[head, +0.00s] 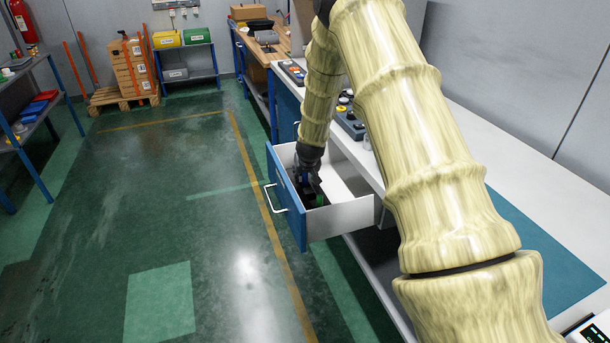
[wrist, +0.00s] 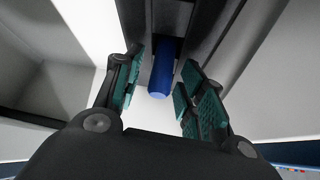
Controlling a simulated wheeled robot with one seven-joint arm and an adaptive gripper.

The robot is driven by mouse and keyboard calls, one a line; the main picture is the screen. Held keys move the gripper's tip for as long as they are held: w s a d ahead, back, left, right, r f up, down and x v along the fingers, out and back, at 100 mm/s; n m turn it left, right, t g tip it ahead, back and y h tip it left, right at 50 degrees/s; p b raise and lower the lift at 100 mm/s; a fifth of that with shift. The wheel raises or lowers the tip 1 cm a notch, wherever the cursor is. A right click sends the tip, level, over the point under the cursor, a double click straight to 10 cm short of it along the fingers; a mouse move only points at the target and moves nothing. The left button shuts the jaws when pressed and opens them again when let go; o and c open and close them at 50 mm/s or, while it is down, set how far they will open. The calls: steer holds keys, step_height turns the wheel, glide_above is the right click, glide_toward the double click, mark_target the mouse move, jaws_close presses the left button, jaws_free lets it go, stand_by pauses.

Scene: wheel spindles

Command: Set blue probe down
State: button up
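The blue probe (wrist: 161,75) shows in the wrist view as a short blue cylinder between my gripper's fingers. Its far end runs into a dark slotted holder (wrist: 205,30). My gripper (wrist: 160,92) has teal pads on both sides of the probe, with narrow gaps visible, so it looks open around it. In the head view my gripper (head: 314,192) reaches down into an open drawer (head: 345,217) with white walls and a blue front. The probe is hard to make out there, and its contact with the holder or drawer floor is hidden.
The drawer's front (head: 287,205) with its white handle sticks out over the green floor (head: 165,235). Its walls stand close around my gripper. Above is a white workbench (head: 480,150) with dark button boxes (head: 350,122) near the drawer. My arm covers part of the bench.

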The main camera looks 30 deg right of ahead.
steer(key=b+v, duration=0.1)
steer(key=v, duration=1.1)
stand_by(1.1)
